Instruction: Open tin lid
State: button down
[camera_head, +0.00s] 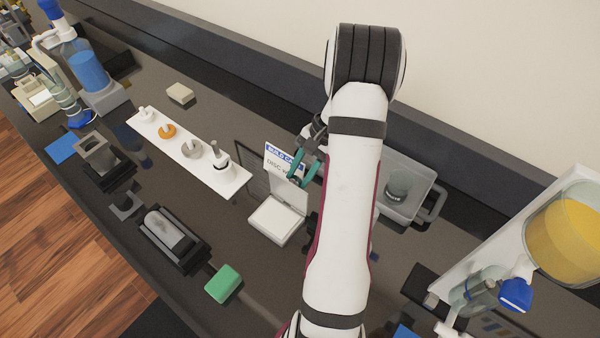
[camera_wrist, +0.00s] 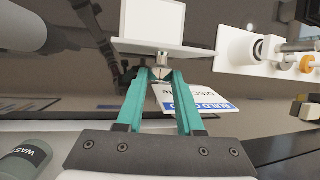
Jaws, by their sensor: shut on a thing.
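The tin is a small white box (camera_head: 273,221) on the dark bench; its pale body also shows at the top of the wrist view (camera_wrist: 152,18). Its lid (camera_head: 288,194) stands raised at the back edge of the box, and the wrist view shows it nearly edge-on as a wide thin plate (camera_wrist: 160,49). My gripper (camera_head: 298,180) is behind the lid. In the wrist view its two teal fingers (camera_wrist: 159,75) close on a small knob on the lid's outer face. The exact contact is small and partly hidden by the fingertips.
A white build card (camera_head: 279,158) stands close behind the lid and fingers. A white strip (camera_head: 190,152) with several pegged parts lies left. A grey tray with a waste pot (camera_head: 397,187) is right of my arm. A green block (camera_head: 223,284) sits in front.

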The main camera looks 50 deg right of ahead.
dwell(0.4)
jog(key=shift+d+f, duration=0.25)
jog(key=shift+d, duration=0.25)
jog(key=c, duration=0.5)
grip_release()
jog(key=v, duration=1.5)
jog(key=shift+s+r, duration=0.15)
jog(key=shift+r, duration=0.2)
